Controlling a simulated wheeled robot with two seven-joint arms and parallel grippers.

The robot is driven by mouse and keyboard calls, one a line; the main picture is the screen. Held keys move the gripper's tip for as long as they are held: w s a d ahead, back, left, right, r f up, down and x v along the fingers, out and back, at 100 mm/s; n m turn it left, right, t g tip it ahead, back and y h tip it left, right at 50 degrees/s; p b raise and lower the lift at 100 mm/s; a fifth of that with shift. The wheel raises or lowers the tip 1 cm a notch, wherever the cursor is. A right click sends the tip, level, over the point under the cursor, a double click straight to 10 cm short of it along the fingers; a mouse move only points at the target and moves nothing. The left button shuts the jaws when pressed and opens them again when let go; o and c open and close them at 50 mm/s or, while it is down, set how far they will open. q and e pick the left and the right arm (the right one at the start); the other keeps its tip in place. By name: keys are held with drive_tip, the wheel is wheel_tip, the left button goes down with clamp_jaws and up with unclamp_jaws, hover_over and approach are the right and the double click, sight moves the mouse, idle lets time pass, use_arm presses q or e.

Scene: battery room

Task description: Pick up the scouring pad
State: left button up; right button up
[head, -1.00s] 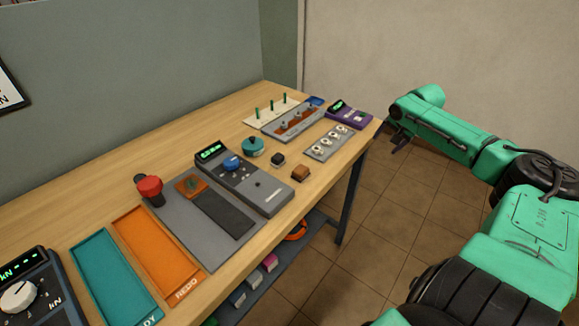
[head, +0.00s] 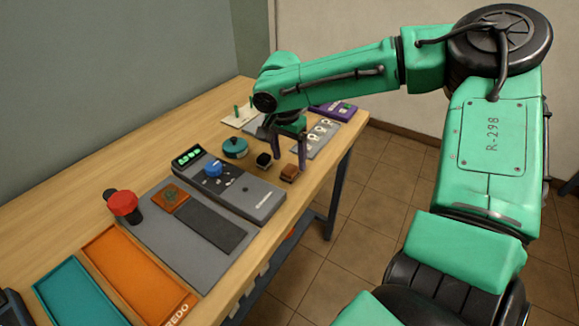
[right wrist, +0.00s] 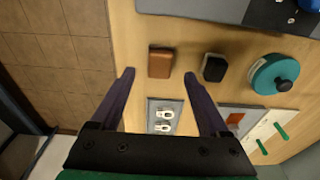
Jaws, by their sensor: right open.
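A small brown block (head: 289,173), which looks like the scouring pad, lies on the wooden bench near its front edge. In the right wrist view the brown block (right wrist: 160,62) sits just beyond and between the fingertips. My right gripper (head: 289,162) is open and empty, pointing down over this part of the bench; it also shows in the right wrist view (right wrist: 159,75). I cannot tell its exact height above the block. A black block (head: 263,161) lies close beside the brown one, near one fingertip in the wrist view (right wrist: 214,68). My left gripper is not in view.
A teal round knob piece (head: 235,148) and a grey meter (head: 228,185) stand near the blocks. A grey panel with white sockets (head: 322,138) lies behind them. The orange tray (head: 137,275) and red button (head: 122,203) are further left. Open floor lies beyond the front edge.

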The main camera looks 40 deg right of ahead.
sight(290, 168)
drive_tip(key=f, duration=0.3)
drive_tip(key=shift+d+f, duration=0.2)
drive_tip(key=shift+d, duration=0.05)
clamp_jaws()
drive_tip(key=shift+r, duration=0.1)
wheel_tip(290, 168, up, 20)
drive_tip(key=p, duration=0.1)
